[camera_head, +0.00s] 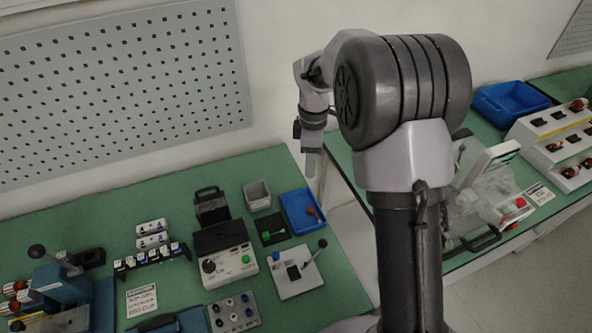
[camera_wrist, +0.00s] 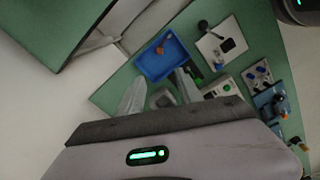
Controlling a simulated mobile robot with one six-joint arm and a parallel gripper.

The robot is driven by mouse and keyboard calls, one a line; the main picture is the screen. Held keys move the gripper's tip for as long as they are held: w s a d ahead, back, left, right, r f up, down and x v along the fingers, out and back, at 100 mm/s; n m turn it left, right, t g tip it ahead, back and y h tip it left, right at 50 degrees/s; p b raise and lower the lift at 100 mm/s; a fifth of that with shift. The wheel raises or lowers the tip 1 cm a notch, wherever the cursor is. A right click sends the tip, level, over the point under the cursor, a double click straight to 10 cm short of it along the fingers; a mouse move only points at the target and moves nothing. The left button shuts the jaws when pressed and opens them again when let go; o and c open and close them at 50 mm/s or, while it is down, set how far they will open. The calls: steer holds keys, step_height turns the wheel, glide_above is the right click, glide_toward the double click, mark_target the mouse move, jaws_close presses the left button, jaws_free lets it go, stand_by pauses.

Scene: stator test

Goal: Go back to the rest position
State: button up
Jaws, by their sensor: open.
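My gripper (camera_head: 312,160) hangs from the raised arm, above the right end of the left green bench (camera_head: 160,190) in the head view. In the wrist view my gripper (camera_wrist: 160,88) shows two grey fingers apart with nothing held between them. Below it on the bench is a blue tray (camera_wrist: 151,66) with a small orange-brown part (camera_wrist: 163,47) in it. The same tray (camera_head: 296,222) shows in the head view. My gripper is well clear of the bench and touches nothing visible.
The left bench holds a test box (camera_head: 222,262), a lever device (camera_head: 285,280), a grey bin (camera_head: 257,196) and a blue press (camera_head: 60,283). A second bench (camera_head: 541,215) at right carries a blue crate (camera_head: 505,103) and a white rack (camera_head: 560,130). A pegboard (camera_head: 120,85) stands behind.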

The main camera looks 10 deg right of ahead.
steer(key=s+a+r+m+t+y+b, duration=0.1)
steer(key=s+a+r+m+t+b, duration=0.2)
steer(key=s+r+m, duration=0.95)
steer(key=s+f+m+t+b, duration=0.1)
steer(key=s+f+m+b, duration=0.1)
steer(key=s, duration=0.6)
steer(key=s+f+m+t+y+b, duration=0.1)
steer(key=s+f+m+b, duration=0.1)
steer(key=s+m, duration=0.2)
steer(key=s+a, duration=0.1)
steer(key=s, duration=0.2)
steer(key=shift+s+m+t, duration=0.35)
steer(key=shift+s+t, duration=0.05)
